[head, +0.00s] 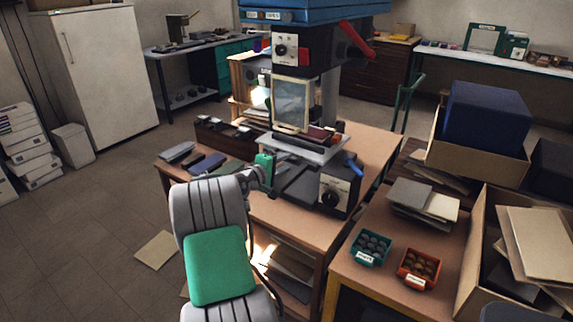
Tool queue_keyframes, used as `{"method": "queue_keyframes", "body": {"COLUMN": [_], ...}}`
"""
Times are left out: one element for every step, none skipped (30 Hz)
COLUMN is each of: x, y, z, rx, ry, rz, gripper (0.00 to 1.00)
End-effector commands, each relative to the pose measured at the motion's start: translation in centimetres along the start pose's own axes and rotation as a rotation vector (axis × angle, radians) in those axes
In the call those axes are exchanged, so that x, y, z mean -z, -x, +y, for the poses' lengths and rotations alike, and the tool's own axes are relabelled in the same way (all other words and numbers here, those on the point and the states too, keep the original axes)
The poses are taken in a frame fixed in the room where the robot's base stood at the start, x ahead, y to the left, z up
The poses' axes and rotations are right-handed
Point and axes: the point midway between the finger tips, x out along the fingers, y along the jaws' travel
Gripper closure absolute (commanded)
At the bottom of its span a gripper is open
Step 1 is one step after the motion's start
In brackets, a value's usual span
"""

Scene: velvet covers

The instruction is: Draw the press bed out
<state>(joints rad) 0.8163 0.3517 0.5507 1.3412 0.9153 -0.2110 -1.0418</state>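The press stands on a wooden bench, with a blue top, a red lever and a clear guard pane (291,103) over its front. The press bed (297,150) is a pale flat plate with dark and reddish pieces lying on it, low under the press head. My grey arm with a green pad rises from the bottom of the picture. My gripper (266,163), with a green part, is at the left front edge of the bed. Its fingers are too small to make out, so I cannot tell whether it touches the bed or is open.
Dark flat covers (208,163) lie at the bench's left. A side table at right holds a green bin (370,248) and a red bin (419,268). Floor at left is largely clear.

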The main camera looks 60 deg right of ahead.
Motion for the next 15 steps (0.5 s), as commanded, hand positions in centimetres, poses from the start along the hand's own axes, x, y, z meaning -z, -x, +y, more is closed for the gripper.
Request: {"method": "queue_keyframes", "body": {"x": [0.0, 0.0, 0.0, 0.1, 0.1, 0.1, 0.1, 0.1, 0.1, 0.1, 0.1, 0.1, 0.1, 0.1, 0.1], "y": [-0.8, -1.2, -1.5, -1.7, -1.9, -2.0, -2.0, -2.0, -2.0, -2.0, -2.0, -2.0, -2.0, -2.0, -2.0], "z": [0.1, 0.0, 0.0, 0.1, 0.1, 0.0, 0.0, 0.0, 0.0, 0.0, 0.0, 0.0, 0.0, 0.0, 0.0], "rx": [0.000, 0.000, 0.000, 0.000, 0.000, 0.000, 0.000, 0.000, 0.000, 0.000, 0.001, 0.001, 0.001, 0.001, 0.001], "ry": [-0.002, -0.001, -0.002, -0.002, -0.003, -0.002, -0.002, -0.002, -0.002, -0.002, -0.002, -0.002, -0.002, -0.002, -0.002], "rz": [-0.001, -0.001, 0.000, 0.001, 0.001, 0.002, 0.002, 0.003, 0.003, 0.003, 0.003, 0.003, 0.003, 0.003, 0.003], "gripper": [0.66, 0.66, 0.66, 0.66, 0.66, 0.66, 0.66, 0.66, 0.66, 0.66, 0.66, 0.66, 0.68, 0.71, 0.74]}}
